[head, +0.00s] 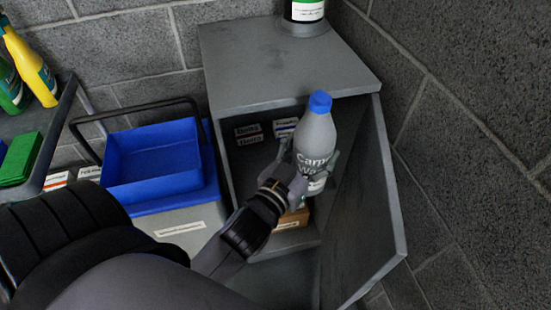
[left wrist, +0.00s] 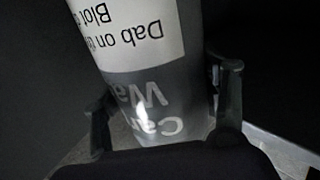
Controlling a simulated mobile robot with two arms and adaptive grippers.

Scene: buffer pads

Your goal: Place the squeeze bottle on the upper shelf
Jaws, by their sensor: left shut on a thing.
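A grey squeeze bottle (head: 316,135) with a blue cap and dark lettering stands roughly upright, slightly tilted, in front of the open grey cabinet (head: 285,75). My left gripper (head: 310,165) is shut around the bottle's body, with a finger on each side. Small labels (head: 265,131) show on the cabinet's inside back wall. The bottle and my arm hide part of the interior. My right gripper is not in view.
The cabinet door (head: 375,210) stands open on the right. A brown box (head: 293,219) sits low inside the cabinet. A black-and-white container (head: 305,10) stands on top. A blue bin (head: 152,160) and a shelf with bottles (head: 38,70) are at left.

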